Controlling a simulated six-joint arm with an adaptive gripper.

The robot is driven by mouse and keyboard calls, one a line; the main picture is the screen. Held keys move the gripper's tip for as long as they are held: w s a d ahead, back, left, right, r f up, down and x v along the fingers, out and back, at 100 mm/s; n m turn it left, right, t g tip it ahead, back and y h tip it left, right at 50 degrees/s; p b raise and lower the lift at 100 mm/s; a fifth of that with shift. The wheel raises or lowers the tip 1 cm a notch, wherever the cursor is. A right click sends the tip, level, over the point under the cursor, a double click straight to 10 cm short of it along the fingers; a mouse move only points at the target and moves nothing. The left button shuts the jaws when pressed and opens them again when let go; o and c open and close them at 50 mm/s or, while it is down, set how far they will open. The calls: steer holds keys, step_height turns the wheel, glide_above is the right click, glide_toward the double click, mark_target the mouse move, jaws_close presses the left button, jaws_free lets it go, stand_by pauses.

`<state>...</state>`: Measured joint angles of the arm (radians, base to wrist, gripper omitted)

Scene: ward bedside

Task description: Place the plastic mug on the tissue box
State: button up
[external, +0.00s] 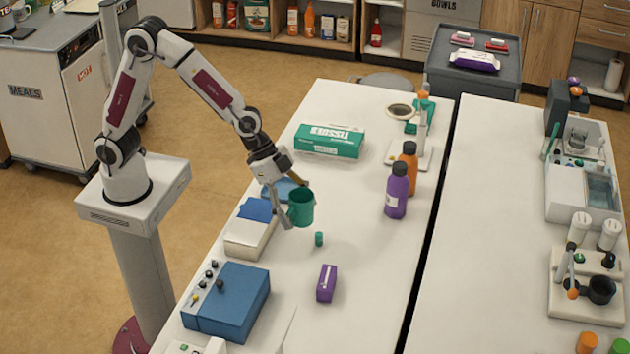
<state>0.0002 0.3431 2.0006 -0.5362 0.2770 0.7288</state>
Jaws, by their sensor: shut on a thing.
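A green plastic mug (302,209) is held in my gripper (287,203), which is shut on it. The mug looks upright and appears to be above the white table, though its exact height is hard to tell. A green and white tissue box (329,141), lettered TISSUES, lies on the table behind the mug and slightly to its right in the external view. My gripper and the mug are apart from the box. The top of the box looks clear.
A purple bottle (396,192) and an orange bottle (408,165) stand right of the mug. A small green cylinder (319,239) and a purple box (326,283) are in front. A blue device (227,300) is front left. A beige box with blue top (250,230) sits left.

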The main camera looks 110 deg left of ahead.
steer(key=s+a+r, duration=0.1)
steer(key=s+a, duration=0.1)
steer(key=s, duration=0.2)
steer(key=w+a+r+n+y, duration=0.1)
steer(key=a+n, duration=0.1)
steer(key=a, duration=1.1)
steer(key=w+a+r+n+y, duration=0.1)
steer(key=w+a+n+y, duration=0.1)
steer(key=a, duration=1.1)
steer(key=shift+n, duration=0.5)
steer(key=s+a+r+n, duration=0.1)
steer(key=a, duration=0.5)
steer(key=s+a+r+y, duration=0.1)
steer(key=a, duration=0.6)
steer(key=s+a+r+n, duration=0.1)
steer(key=a, duration=0.6)
steer(key=shift+s+a+n, duration=0.1)
steer(key=shift+s+n, duration=0.2)
steer(key=shift+s, duration=0.05)
steer(key=shift+s+a+r, duration=0.15)
steer(key=shift+a, duration=0.3)
glide_above(330, 135)
steer(key=shift+f, duration=2.5)
steer(key=shift+f, duration=2.5)
